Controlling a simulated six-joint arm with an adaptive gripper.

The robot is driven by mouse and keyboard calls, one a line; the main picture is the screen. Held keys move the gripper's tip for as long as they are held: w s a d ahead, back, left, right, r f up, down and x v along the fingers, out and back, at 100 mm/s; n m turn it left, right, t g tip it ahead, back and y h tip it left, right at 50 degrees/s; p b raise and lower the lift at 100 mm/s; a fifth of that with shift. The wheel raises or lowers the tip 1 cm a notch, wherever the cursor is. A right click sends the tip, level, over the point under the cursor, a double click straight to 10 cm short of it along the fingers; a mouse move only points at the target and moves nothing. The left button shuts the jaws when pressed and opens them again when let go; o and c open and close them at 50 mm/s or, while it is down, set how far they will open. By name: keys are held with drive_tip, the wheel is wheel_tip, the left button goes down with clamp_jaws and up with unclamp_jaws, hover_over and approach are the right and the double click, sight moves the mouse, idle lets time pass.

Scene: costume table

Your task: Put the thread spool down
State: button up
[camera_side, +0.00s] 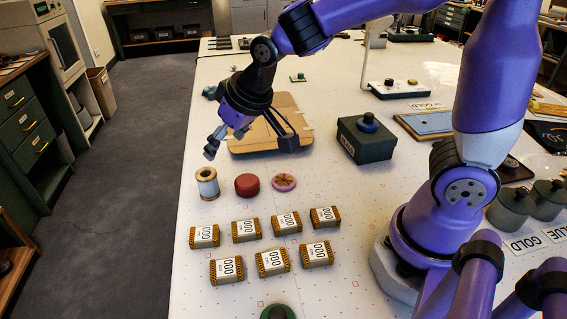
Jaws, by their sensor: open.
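The thread spool (207,184), white with tan ends, stands upright on the white table (330,215) near its left edge. My gripper (212,150) is open, above and slightly right of the spool in the picture. A gap shows between the fingers and the spool, and nothing is seen between the fingers.
Several labelled packs (228,269) stand in rows in front. A tan board (270,140) lies behind, under my gripper. A dark green box (365,138) stands to the right.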

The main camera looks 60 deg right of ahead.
drive_tip(key=s+d+r, duration=0.2)
drive_tip(key=s, duration=0.5)
drive_tip(key=s+d+r, duration=0.2)
drive_tip(key=s, duration=0.5)
drive_tip(key=shift+s+d+r, duration=0.15)
drive_tip(key=shift+d+r, duration=0.05)
drive_tip(key=shift+d, duration=0.15)
